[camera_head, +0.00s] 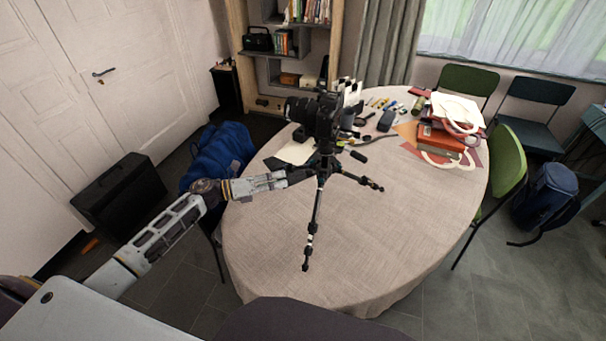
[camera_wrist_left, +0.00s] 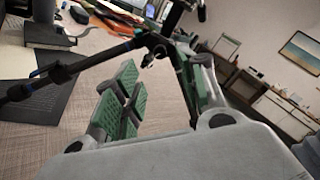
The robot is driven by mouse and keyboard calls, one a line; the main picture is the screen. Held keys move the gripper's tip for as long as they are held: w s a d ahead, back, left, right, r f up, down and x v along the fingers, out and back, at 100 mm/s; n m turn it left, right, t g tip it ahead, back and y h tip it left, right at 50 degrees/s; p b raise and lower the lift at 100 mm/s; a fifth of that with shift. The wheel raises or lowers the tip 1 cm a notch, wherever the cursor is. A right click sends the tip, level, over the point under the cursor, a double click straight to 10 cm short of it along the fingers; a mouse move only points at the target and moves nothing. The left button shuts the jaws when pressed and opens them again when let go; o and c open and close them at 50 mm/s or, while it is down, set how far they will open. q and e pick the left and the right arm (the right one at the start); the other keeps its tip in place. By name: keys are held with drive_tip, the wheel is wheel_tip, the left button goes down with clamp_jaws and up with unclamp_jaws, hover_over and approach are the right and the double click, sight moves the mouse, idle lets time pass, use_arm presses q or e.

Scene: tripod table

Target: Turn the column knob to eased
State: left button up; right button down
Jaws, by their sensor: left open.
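A black tripod (camera_head: 318,205) stands on the round table (camera_head: 265,240) with a black camera (camera_head: 312,115) on top. Its legs are spread; one reaches toward the table's near side. My left gripper (camera_head: 303,174) is at the tripod's left side, just below the camera, near the upper legs. In the left wrist view the gripper (camera_wrist_left: 155,82) is open, its green-padded fingers apart. The tripod's hub (camera_wrist_left: 155,45) shows just beyond and above the gap between them. I cannot clearly pick out the column knob or its setting. My right gripper is in neither view.
Red books (camera_head: 440,138) with papers and white rings are at the table's right. Pens and small items (camera_head: 385,105) lie at the back. A dark sheet (camera_wrist_left: 35,85) lies near a tripod leg. The near tabletop is clear. Chairs (camera_head: 510,160) stand to the right.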

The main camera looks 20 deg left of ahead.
sight(311, 173)
use_arm(q)
drive_tip(key=p+x, duration=0.1)
drive_tip(key=x, duration=0.7)
drive_tip(key=shift+w+d, duration=0.15)
drive_tip(key=shift+c, duration=0.6)
drive_tip(key=c, duration=0.5)
clamp_jaws()
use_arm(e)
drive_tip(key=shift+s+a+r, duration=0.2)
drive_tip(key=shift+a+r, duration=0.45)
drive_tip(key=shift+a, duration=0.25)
